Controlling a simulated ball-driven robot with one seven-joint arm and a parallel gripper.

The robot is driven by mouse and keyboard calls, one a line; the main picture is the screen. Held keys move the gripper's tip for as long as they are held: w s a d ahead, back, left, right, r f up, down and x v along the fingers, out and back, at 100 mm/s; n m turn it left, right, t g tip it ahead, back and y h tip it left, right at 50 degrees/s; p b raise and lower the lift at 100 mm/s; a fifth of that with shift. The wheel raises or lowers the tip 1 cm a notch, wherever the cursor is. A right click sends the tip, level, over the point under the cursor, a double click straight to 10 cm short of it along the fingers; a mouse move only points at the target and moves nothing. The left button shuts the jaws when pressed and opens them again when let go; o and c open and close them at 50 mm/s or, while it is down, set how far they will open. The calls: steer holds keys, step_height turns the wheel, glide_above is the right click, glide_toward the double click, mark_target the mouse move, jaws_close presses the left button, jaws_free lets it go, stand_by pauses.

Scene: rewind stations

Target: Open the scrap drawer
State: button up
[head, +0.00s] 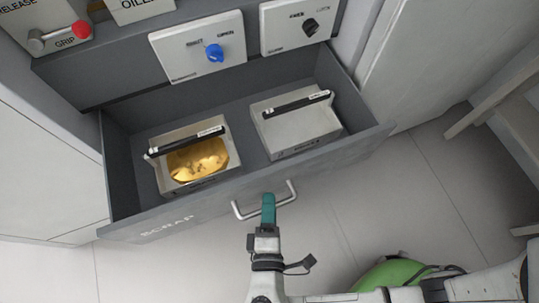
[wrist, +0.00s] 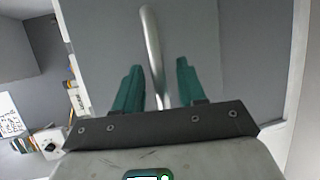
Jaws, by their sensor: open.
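The grey scrap drawer (head: 160,228) is pulled out from the cabinet, and its inside shows in the head view. Its front carries a silver bar handle (head: 238,211). My gripper (head: 269,197) with teal fingers is at the handle. In the wrist view my gripper (wrist: 157,85) is open, with the handle bar (wrist: 152,50) running between the two fingers. I cannot tell whether a finger touches the bar.
Inside the drawer are a bin with golden contents (head: 197,160) and an empty-looking pale bin (head: 297,125). Above are a panel with a blue knob (head: 215,53) and one with a black knob (head: 310,27). Wooden furniture (head: 500,105) stands at right. Floor before the drawer is clear.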

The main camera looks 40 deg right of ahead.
steer(key=v, duration=1)
steer(key=shift+s+a+p, duration=0.2)
steer(key=shift+p, duration=0.1)
